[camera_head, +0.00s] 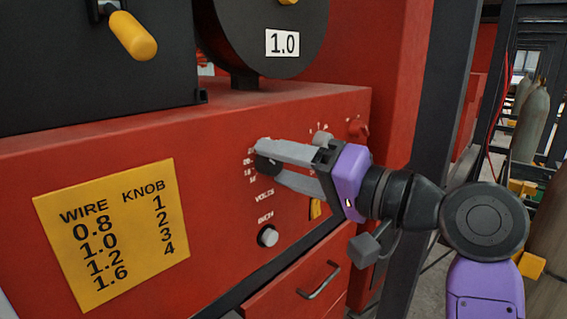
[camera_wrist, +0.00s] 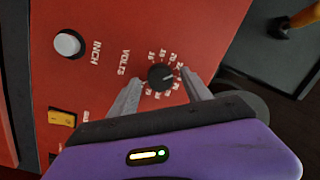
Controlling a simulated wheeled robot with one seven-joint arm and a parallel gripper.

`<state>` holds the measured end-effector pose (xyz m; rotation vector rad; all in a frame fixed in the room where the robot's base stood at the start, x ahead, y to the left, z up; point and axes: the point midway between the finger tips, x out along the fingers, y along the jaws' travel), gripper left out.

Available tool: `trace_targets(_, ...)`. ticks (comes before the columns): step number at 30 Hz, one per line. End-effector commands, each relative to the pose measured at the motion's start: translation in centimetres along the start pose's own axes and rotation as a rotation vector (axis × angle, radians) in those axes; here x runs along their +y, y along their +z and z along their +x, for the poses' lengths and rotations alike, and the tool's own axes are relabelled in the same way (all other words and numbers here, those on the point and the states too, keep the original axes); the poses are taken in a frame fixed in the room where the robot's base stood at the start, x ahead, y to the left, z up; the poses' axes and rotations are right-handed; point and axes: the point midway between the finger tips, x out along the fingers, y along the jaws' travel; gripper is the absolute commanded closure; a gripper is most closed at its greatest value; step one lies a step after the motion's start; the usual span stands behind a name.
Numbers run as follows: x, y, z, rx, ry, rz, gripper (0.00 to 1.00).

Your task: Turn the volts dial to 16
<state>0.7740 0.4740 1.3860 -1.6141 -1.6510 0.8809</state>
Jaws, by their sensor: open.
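The volts dial (camera_wrist: 161,77) is a small black knob with a light pointer mark and a ring of white numbers on the red panel. In the wrist view it lies between my gripper's (camera_wrist: 162,92) two grey fingers, with gaps showing on both sides. In the head view my gripper (camera_head: 265,162) reaches in from the right. Its fingers are around the dial (camera_head: 266,164), which is partly hidden. The "VOLTS" label (camera_head: 264,195) is below the dial. The pointer's exact number is too small to read.
A red knob (camera_head: 358,130) is to the right. A yellow wire chart (camera_head: 112,235) is at left. A drawer handle (camera_head: 319,282) sticks out below.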

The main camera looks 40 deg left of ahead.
Motion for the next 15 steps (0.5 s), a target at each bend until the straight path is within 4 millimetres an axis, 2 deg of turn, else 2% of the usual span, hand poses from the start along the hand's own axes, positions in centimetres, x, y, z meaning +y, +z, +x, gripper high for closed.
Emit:
trace_targets(2, -0.01, 0.00, -0.01, 0.000, 0.000, 0.000, 0.47)
trace_targets(10, -0.01, 0.00, -0.03, 0.000, 0.000, 0.000, 1.00)
trace_targets(15, 0.02, 0.01, -0.04, 0.000, 0.000, -0.005, 1.00)
